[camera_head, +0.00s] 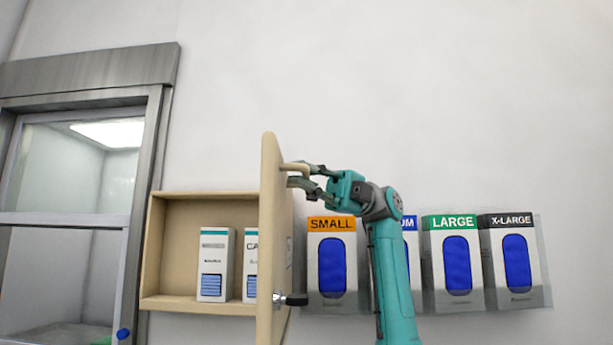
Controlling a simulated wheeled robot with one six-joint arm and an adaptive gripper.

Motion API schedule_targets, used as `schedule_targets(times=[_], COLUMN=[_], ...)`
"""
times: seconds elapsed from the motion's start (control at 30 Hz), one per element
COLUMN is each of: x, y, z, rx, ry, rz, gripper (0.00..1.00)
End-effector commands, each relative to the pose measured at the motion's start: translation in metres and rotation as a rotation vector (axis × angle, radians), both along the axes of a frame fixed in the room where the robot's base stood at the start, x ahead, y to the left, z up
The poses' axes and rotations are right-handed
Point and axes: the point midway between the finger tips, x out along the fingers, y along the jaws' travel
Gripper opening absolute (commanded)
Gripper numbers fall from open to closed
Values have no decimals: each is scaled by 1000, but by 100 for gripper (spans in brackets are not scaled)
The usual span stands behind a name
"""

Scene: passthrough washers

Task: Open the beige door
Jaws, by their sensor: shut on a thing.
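The beige door (269,240) stands swung out from a beige wall cabinet (153,248), seen nearly edge-on. The cabinet's inside shows to the left of the door. A beige handle (290,166) sticks out from the door's right face near its top. My gripper (303,175) comes from the right and is shut on this handle, with one finger above it and one below. Two white boxes with teal tops, the left one (214,262) and the right one (250,262), stand inside the cabinet. The door partly hides the right one.
A dark knob or latch (292,300) juts from the door's lower right. Glove boxes, marked SMALL (331,262), LARGE (453,260) and X-LARGE (515,258) among them, hang right of the door. A metal-framed window (148,150) is at the left.

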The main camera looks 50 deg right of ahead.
Motion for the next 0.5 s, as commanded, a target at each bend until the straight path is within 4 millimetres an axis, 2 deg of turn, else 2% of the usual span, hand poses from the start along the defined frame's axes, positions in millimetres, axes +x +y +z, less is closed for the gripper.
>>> schedule_targets(times=[0.3, 0.33, 0.4, 0.5], x=[1, 1, 1, 1], y=[-1, -1, -1, -1], z=[0, 0, 0, 0], rx=[0, 0, 1, 0], ry=[1, 1, 1, 1], rz=[-2, -2, -2, -2], gripper=[0, 19, 36, 37])
